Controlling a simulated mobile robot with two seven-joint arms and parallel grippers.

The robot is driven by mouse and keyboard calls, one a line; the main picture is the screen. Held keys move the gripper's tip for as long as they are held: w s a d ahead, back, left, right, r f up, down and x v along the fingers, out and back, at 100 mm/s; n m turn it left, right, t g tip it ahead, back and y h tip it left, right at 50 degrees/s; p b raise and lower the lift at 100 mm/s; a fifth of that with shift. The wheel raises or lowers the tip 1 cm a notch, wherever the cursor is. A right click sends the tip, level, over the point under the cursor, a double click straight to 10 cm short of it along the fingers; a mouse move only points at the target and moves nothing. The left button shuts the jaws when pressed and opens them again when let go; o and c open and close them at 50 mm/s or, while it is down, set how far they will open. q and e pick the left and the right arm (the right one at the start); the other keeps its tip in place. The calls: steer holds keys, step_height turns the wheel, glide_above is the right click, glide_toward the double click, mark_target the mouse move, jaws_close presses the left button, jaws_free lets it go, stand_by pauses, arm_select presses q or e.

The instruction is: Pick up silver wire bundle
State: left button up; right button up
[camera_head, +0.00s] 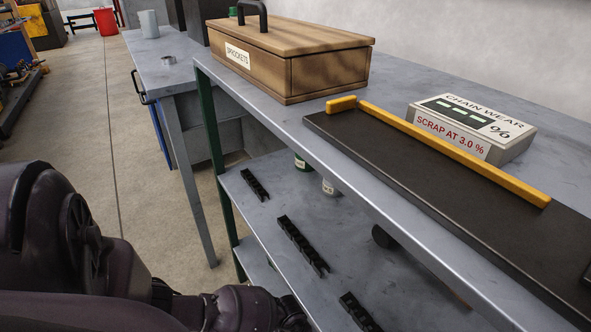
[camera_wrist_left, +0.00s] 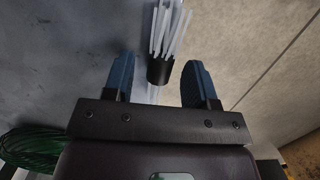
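A bundle of pale silver wires or rods (camera_wrist_left: 170,28) with a dark band or holder (camera_wrist_left: 160,72) around its lower end shows at the top middle of the left wrist view. My left gripper (camera_wrist_left: 157,68) is open there, with its two blue fingers apart. The bundle's dark end lies between the fingertips in the picture. I see no grip on it, and cannot tell how far it is from the fingers. In the head view my left arm fills the lower left, and its gripper is not clearly visible. I do not see the bundle there. My right gripper is not in view.
A green wire coil (camera_wrist_left: 32,146) lies at the left wrist view's lower left. The workbench (camera_head: 288,117) holds a wooden sprocket box (camera_head: 290,60), a chain wear gauge (camera_head: 472,128) and a dark tray with yellow edging (camera_head: 440,160). Black chain pieces (camera_head: 303,243) lie on its lower shelf.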

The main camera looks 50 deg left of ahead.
arm_select(q)
steer(key=c, duration=0.8)
steer(key=shift+c, duration=0.2)
steer(key=shift+r, duration=0.1)
